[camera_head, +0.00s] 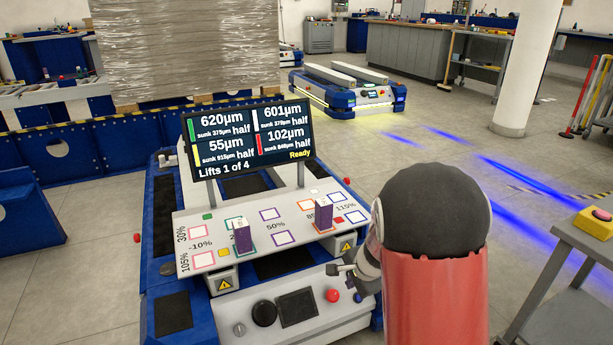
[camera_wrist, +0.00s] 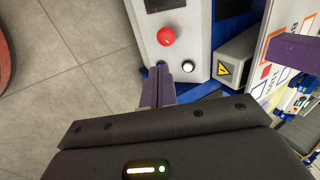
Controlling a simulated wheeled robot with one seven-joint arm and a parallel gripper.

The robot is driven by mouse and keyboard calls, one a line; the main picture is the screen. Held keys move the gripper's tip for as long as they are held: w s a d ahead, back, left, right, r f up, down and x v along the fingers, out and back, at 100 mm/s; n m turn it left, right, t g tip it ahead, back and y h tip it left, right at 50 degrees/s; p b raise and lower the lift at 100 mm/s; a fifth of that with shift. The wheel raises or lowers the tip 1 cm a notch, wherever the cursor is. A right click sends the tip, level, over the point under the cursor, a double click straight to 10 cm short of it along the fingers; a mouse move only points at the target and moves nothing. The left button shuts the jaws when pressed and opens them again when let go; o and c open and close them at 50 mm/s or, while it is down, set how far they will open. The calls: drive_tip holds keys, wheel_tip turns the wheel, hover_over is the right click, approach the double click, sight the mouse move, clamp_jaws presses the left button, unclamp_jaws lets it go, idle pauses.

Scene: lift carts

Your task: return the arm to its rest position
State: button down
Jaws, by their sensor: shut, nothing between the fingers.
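My gripper (camera_head: 343,281) is in front of the blue cart's control panel, near its right end, partly hidden by my own arm. In the wrist view my gripper (camera_wrist: 160,82) shows its fingers together, with nothing held. The fingers point towards the panel's red button (camera_wrist: 166,36) and white button (camera_wrist: 188,66). My arm, with its red link and dark round joint, fills the lower right of the head view.
A marked board (camera_head: 190,233) on the cart carries two purple blocks, one left (camera_head: 242,238) and one right (camera_head: 324,213). A screen (camera_head: 248,138) stands behind it. A grey table (camera_head: 580,245) with a yellow button box (camera_head: 595,222) stands at right. Another cart (camera_head: 345,92) is farther back.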

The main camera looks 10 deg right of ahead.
drive_tip(key=s+a+r+n+y+p, duration=0.1)
drive_tip(key=s+a+r+n, duration=0.15)
drive_tip(key=r, duration=0.35)
drive_tip(key=s+a+r+n+p, duration=0.1)
drive_tip(key=s+r+n, duration=0.1)
drive_tip(key=s+r, duration=0.25)
drive_tip(key=s+a+r+n+y+p, duration=0.1)
drive_tip(key=s+r+n, duration=0.15)
drive_tip(key=r, duration=0.45)
drive_tip(key=s+d+r+n+h+p, duration=0.1)
drive_tip(key=s+r+n, duration=0.2)
drive_tip(key=s, duration=0.5)
drive_tip(key=s+d+r+n+h+p, duration=0.1)
drive_tip(key=s+r+n, duration=0.3)
drive_tip(key=s, duration=0.5)
drive_tip(key=shift+d+r+t+h, duration=0.15)
drive_tip(key=shift+r+t+h, duration=0.25)
drive_tip(key=shift+r+h, duration=0.45)
